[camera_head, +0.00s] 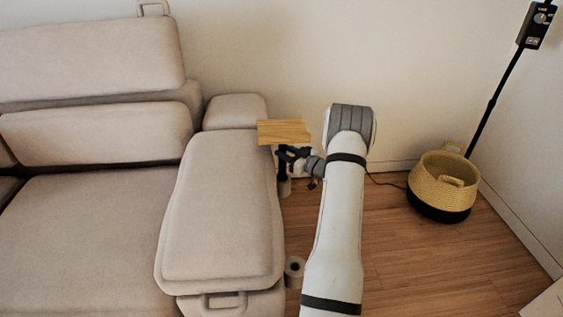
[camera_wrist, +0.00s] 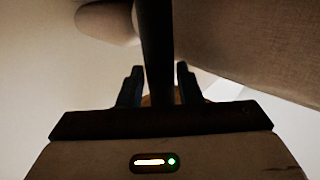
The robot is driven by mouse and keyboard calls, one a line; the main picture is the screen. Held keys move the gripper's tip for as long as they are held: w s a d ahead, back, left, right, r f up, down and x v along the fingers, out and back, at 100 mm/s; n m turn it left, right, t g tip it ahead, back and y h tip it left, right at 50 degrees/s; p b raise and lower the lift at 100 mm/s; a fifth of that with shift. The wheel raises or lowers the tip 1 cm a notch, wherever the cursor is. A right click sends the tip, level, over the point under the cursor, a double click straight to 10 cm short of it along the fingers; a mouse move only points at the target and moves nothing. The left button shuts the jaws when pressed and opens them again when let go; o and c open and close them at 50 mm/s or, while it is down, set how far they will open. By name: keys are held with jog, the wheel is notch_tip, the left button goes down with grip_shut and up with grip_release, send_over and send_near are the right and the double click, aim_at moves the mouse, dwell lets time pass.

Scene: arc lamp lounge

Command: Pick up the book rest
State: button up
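The book rest shows in the head view as a flat wooden board (camera_head: 283,131) beside the sofa's right arm. A dark upright stem shows below the board. In the wrist view a dark post (camera_wrist: 156,40), which looks like this stem, runs between my fingers. My gripper (camera_head: 284,155) is just under the board, and it also shows in the wrist view (camera_wrist: 159,85). Its fingers stand on both sides of the post, with narrow gaps showing. The lower part of the stem is partly hidden by my gripper and the sofa.
A beige sofa (camera_head: 225,205) fills the left. A roll-shaped object (camera_head: 294,268) stands on the floor by its arm. A woven basket (camera_head: 446,180) and a black lamp pole (camera_head: 494,98) stand at the right. A dark cable lies near the wall. Wooden floor (camera_head: 420,262) is clear at lower right.

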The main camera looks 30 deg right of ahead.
grip_shut()
jog(key=shift+r, duration=0.2)
dwell(0.4)
